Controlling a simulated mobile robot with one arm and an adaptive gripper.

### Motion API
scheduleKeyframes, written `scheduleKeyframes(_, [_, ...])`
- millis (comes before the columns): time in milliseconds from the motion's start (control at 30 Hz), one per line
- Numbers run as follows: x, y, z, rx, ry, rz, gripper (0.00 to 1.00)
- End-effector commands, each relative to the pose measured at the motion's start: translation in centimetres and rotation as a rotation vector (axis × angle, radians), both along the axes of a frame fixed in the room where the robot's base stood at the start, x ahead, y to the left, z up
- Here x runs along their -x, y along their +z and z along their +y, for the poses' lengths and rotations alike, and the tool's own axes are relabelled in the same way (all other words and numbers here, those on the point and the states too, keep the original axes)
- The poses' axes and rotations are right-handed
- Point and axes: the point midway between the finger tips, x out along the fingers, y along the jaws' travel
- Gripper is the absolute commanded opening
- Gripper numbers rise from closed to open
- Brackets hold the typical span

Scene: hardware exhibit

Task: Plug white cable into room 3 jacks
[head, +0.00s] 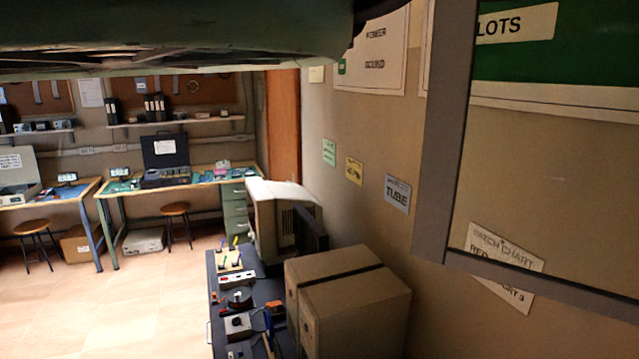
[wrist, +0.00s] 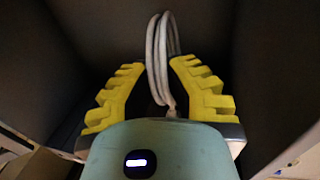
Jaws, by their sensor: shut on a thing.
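The white cable (wrist: 153,55) shows in the wrist view as a looped bundle rising between the two yellow fingers of my gripper (wrist: 156,66). My gripper is shut on the cable. The lower end of the cable passes behind the pale green housing of the gripper, so its plug is hidden. The fingers are inside or close to a dark, boxy space whose walls I cannot identify. In the head view neither my gripper nor the white cable shows. No room 3 jacks can be made out in either view.
A dark bench (head: 222,322) with small devices stands at lower centre, beside a brown box (head: 352,300). A tilted patch chart (head: 505,262) hangs on the right wall behind a grey frame (head: 447,130). Workbenches (head: 180,188) and stools (head: 175,210) stand further back.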

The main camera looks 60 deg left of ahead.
Motion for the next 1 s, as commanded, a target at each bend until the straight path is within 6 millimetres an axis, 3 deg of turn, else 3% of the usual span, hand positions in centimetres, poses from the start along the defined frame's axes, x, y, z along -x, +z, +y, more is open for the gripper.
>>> scheduleKeyframes(1000, [-0.08, -0.48, 0.02, 0.000, 0.001, 0.000, 0.00])
